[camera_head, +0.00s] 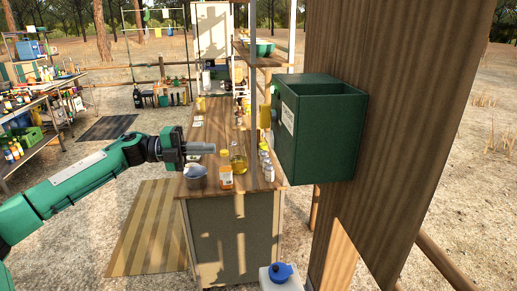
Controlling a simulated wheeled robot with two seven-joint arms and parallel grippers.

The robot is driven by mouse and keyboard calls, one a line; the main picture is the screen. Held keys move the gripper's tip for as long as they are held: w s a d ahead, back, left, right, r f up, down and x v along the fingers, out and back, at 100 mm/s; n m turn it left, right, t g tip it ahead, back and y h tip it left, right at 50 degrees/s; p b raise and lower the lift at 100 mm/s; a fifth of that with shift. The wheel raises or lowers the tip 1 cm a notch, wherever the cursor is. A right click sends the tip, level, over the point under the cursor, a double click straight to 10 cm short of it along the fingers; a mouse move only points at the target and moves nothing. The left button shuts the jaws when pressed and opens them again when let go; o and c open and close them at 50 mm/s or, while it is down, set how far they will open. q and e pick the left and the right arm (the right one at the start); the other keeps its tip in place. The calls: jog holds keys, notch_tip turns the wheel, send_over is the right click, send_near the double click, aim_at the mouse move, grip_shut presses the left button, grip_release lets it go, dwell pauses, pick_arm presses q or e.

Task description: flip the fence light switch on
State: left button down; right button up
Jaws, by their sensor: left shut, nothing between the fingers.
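A dark green box (318,128) is fixed to a wide brown wooden board (400,120) at the right. My left gripper (212,148) comes in from the left, shut and empty, pointing right toward the box. A clear gap lies between its fingertips and the box. My right gripper is not in view.
A blue-lidded white container (281,275) is at the bottom. A laden table (38,146) stands left. A striped mat (150,235) lies on the ground.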

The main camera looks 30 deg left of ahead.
pick_arm(q)
jog(key=p, duration=0.9)
send_near(272, 139)
jog(key=w+d+f, duration=0.3)
jog(key=d, duration=0.3)
jog(key=shift+w+a+r, duration=0.15)
jog(key=shift+w+r, duration=0.05)
jog(key=shift+r, duration=0.05)
jog(key=shift+d+b, duration=0.3)
jog(key=shift+d, duration=0.05)
